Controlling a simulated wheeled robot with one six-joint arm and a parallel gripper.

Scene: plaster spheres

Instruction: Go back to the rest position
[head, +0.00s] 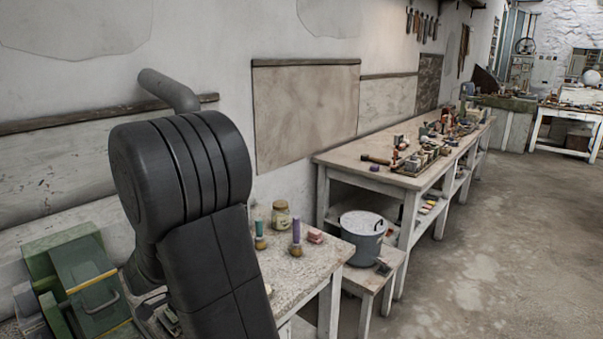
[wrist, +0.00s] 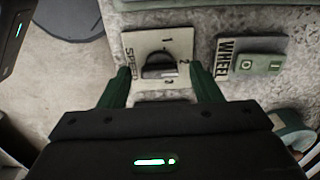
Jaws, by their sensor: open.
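My gripper (wrist: 160,76) shows in the wrist view with its two dark green fingers apart and nothing held between them. In the picture its fingertips lie to either side of a dark rotary knob (wrist: 160,68) on a pale plate (wrist: 137,42) marked SPEED, 1 and 2. I cannot tell how far the fingertips are from the knob or whether they touch it. In the head view my black arm fills the left foreground, and the gripper is hidden there.
Right of the knob is a switch box (wrist: 257,64) beside a WHEEL label. In the head view stand a near table (head: 325,258), a pot (head: 361,238) on a low stool, a long workbench (head: 345,157) and a green box (head: 85,270). The floor at right is clear.

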